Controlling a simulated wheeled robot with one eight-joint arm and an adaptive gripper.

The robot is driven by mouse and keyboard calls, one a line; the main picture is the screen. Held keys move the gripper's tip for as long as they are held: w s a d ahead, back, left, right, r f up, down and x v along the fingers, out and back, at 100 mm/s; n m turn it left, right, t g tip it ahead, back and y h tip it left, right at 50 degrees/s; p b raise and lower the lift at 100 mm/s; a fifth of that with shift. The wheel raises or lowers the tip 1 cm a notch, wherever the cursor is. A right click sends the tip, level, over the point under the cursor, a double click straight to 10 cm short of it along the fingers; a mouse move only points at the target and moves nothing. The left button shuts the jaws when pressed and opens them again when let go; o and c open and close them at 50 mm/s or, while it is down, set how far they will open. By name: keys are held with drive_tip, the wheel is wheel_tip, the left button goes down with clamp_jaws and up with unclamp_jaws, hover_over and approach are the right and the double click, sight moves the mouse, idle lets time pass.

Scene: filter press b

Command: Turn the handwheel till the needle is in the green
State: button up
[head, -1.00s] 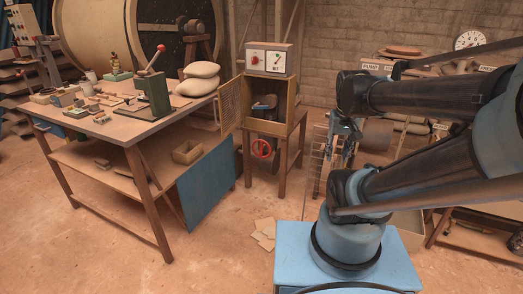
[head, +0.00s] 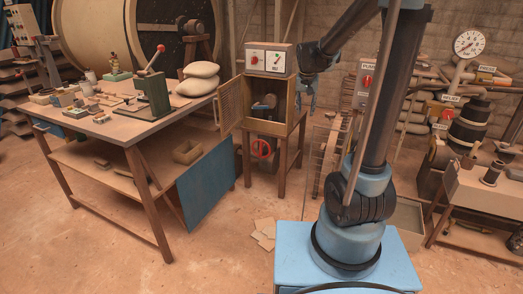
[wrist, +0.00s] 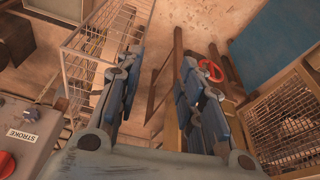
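A red handwheel (head: 262,148) sits low under the wooden cabinet (head: 283,112) in the head view. It also shows in the wrist view (wrist: 211,71), beyond the right finger. A box (head: 270,59) on the cabinet has a red knob and a small dial with some green. My gripper (wrist: 161,60) is open and empty, its blue-padded fingers apart. In the head view my gripper (head: 308,95) is at the cabinet's right side, above and right of the handwheel, not touching it.
The cabinet's mesh door (head: 229,105) stands open to the left. A workbench (head: 110,125) with tools and sacks is at the left. A wire rack (head: 330,160) stands right of the cabinet. A STROKE box (wrist: 20,135) with a red knob is near my gripper.

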drive_tip(key=w+a+f, duration=0.4)
drive_tip(key=w+a, duration=0.2)
drive_tip(key=w, duration=0.4)
drive_tip(key=m+t, duration=0.1)
drive_tip(key=m, duration=0.1)
hover_over(261, 145)
drive_tip(key=s+a, duration=0.1)
drive_tip(key=s, duration=0.5)
wheel_tip(261, 145, down, 21)
drive_tip(key=x, duration=1.7)
drive_tip(key=shift+w, duration=0.4)
clamp_jaws()
